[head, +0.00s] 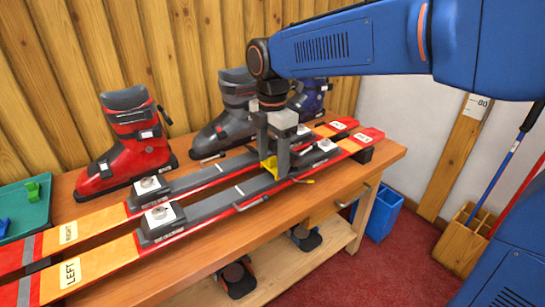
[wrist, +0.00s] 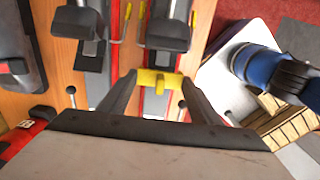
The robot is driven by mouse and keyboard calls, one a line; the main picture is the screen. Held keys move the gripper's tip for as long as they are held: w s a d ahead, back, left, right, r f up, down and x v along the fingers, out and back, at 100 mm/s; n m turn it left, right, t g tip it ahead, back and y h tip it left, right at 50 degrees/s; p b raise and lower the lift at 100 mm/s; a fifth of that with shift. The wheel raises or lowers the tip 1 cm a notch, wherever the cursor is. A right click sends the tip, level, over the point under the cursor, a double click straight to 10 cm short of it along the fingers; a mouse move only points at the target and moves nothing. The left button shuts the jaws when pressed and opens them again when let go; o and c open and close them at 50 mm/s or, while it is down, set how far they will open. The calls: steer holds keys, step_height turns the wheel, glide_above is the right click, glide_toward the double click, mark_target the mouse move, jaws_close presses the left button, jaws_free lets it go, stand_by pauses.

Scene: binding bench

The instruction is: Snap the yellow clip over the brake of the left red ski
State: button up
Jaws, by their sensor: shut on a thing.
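The left red ski (head: 110,262), marked LEFT, lies along the front of the bench. The right ski (head: 68,234), marked RIGHT, lies behind it. My gripper (head: 272,162) is shut on the yellow clip (head: 268,166), above the binding of the left ski. In the wrist view the clip (wrist: 158,82) spans crosswise between my fingertips, above that ski's middle strip. A thin brake arm (head: 303,181) sticks out at the ski's front side, right of the clip. I cannot tell whether the clip touches the brake.
A red boot (head: 128,150), a grey boot (head: 225,125) and a blue boot (head: 312,98) stand behind the skis. A green tray (head: 38,205) with small clips is at the left. A blue bin (head: 380,215) stands below the bench's right end, with red floor around.

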mark_target(273, 157)
steer(key=shift+f, duration=1.25)
steer(key=o, duration=1.7)
steer(key=shift+r, duration=0.1)
steer(key=shift+r, duration=4.9)
